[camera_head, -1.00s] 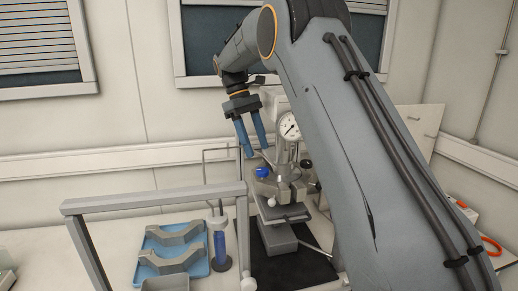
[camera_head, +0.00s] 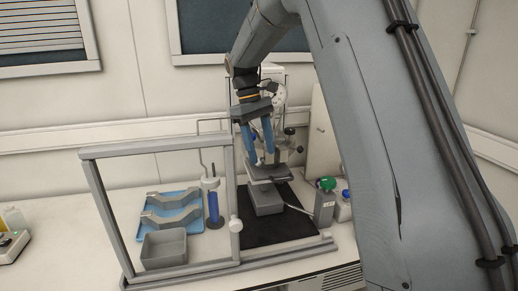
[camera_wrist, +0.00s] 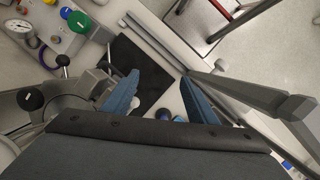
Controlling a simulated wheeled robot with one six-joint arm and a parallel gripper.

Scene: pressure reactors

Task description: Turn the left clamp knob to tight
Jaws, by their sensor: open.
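The pressure reactor (camera_head: 268,172) stands on a black mat (camera_head: 292,222), partly hidden behind my arm and gripper. My gripper (camera_head: 262,157) is open and points down in front of the reactor's upper part. In the wrist view its two blue fingers (camera_wrist: 160,80) are spread, with no object clearly held between them. A black ball knob on a stalk (camera_wrist: 62,60) and a dark round knob (camera_wrist: 30,98) show left of the fingers. Black knobs (camera_head: 289,131) also show right of the gripper in the head view. I cannot tell which is the left clamp knob.
A grey sash frame (camera_head: 160,148) stands at the bench front, left of the reactor. Behind it are a blue tray (camera_head: 172,232) with grey cradles, a grey bin (camera_head: 164,250) and a blue cylinder (camera_head: 213,208). A green-topped item (camera_head: 326,184) stands right of the mat.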

